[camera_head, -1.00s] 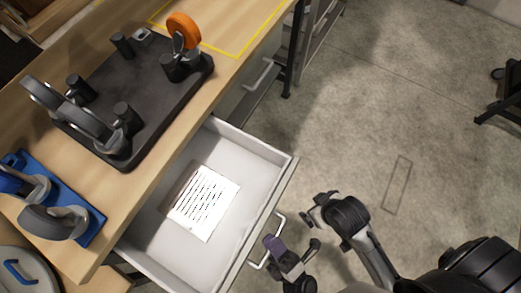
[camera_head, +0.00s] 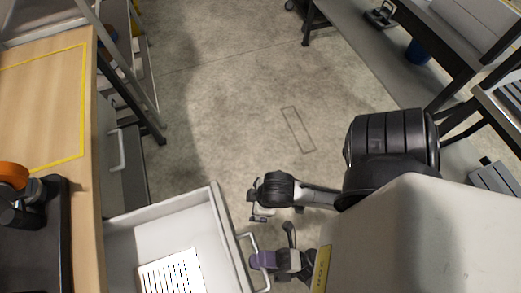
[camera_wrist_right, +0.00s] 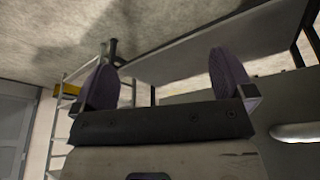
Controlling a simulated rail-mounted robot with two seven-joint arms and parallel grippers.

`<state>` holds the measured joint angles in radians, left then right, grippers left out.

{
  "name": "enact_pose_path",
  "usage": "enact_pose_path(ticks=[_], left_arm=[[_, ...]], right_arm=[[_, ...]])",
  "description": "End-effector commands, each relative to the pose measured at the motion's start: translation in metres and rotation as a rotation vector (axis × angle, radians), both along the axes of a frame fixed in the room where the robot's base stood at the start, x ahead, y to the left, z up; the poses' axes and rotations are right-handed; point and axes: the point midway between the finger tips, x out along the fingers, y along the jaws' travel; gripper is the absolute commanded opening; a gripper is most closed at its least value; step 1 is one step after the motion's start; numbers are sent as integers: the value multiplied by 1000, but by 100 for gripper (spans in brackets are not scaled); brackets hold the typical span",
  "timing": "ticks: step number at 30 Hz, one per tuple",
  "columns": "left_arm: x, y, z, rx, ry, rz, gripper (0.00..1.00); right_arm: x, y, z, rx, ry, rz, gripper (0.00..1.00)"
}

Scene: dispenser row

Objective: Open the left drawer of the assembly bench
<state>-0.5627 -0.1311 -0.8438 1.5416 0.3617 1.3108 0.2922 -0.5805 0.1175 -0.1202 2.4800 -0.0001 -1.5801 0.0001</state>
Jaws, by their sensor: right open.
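The left drawer (camera_head: 168,222) of the assembly bench (camera_head: 84,205) stands pulled out at the lower left of the head view. A white printed sheet (camera_head: 172,275) lies inside it. Its pale bar handle (camera_head: 250,237) is on the drawer's front.
Another handle (camera_head: 118,150) shows on the bench front beyond the open drawer. A black fixture plate (camera_head: 48,250) with an orange part (camera_head: 13,176) is on the bench top. Open concrete floor (camera_head: 225,100) lies beyond. Grey tables (camera_head: 450,40) stand at the upper right.

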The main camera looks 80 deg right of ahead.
Motion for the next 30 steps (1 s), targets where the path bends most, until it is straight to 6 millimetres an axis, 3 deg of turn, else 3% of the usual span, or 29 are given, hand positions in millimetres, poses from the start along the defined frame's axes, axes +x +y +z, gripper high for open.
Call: enact_pose_path(ticks=[7, 21, 30], left_arm=[[-17, -3, -14, 1, 2, -1, 24], [-91, -15, -60, 1, 2, -1, 24], [-114, -18, -71, 0, 0, 0, 24]], right_arm=[[0, -2, -13, -7, -1, 4, 100], [0, -1, -60, -5, -1, 3, 100], [0, 0, -73, 0, -1, -1, 100]])
